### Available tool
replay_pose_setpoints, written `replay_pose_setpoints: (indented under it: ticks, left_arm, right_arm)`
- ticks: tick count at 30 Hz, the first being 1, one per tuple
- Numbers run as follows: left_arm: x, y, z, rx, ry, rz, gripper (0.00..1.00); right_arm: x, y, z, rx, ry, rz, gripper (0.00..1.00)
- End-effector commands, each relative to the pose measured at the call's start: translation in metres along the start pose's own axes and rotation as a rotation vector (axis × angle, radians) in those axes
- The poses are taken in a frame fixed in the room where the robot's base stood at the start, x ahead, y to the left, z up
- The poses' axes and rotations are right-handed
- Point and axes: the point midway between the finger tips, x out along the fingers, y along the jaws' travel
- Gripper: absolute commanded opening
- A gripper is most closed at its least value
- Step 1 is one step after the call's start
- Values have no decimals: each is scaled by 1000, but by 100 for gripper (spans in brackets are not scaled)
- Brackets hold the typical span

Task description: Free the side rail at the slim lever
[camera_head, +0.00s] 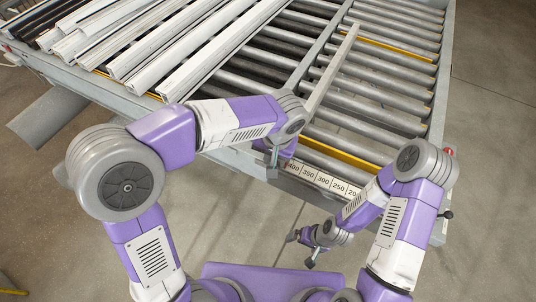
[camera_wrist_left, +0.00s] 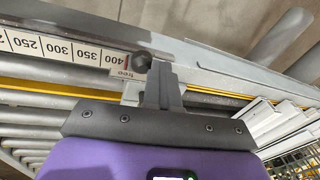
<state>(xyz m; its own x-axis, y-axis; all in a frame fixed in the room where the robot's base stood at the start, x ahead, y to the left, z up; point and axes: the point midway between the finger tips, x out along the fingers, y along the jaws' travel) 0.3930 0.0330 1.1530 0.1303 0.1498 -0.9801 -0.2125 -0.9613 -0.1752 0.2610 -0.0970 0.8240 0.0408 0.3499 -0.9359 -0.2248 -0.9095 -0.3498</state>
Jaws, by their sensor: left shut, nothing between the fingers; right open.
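The side rail (camera_head: 331,70) looks to be the long grey bar running lengthwise over the rollers; its near end is hidden behind my left wrist. A dark round knob (camera_wrist_left: 143,62), perhaps the end of the slim lever, sits at the bench's front edge beside the 400 mark and a small label (camera_wrist_left: 121,74). My left gripper (camera_head: 273,160) is shut and empty over that edge. In the left wrist view its fingertips (camera_wrist_left: 162,68) are right beside the knob; I cannot tell whether they touch it. My right gripper (camera_head: 300,250) is open and empty, low in front of the bench.
A number scale (camera_head: 322,180) runs along the bench's front edge. Several pale profiles (camera_head: 150,45) lie on the left of the roller bed. Yellow strips (camera_head: 340,151) cross between the rollers. Dark knobs (camera_head: 447,213) stick out at the right side. The floor in front is clear.

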Motion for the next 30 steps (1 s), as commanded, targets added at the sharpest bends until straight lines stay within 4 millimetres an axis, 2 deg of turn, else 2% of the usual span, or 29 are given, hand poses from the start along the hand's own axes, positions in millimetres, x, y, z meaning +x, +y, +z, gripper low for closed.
replay_pose_setpoints:
  ticks: [11, 17, 19, 24, 30]
  left_arm:
    - [-1, -1, 1, 3, -3, 3, 0]
    - [-15, -26, 0, 2, 0, 3, 0]
    - [-23, -38, 0, 4, 2, 4, 0]
    - [-63, -30, -1, 9, 6, 4, 0]
    - [-99, -28, 0, 9, 4, 4, 0]
  right_arm:
    - [-1, -1, 0, 0, 0, 0, 100]
    - [-13, -5, 1, 0, 0, 0, 100]
    - [-19, -7, 1, 0, 0, 0, 100]
    - [-18, -7, 1, 0, 0, 0, 100]
    - [-21, -8, 1, 0, 0, 0, 100]
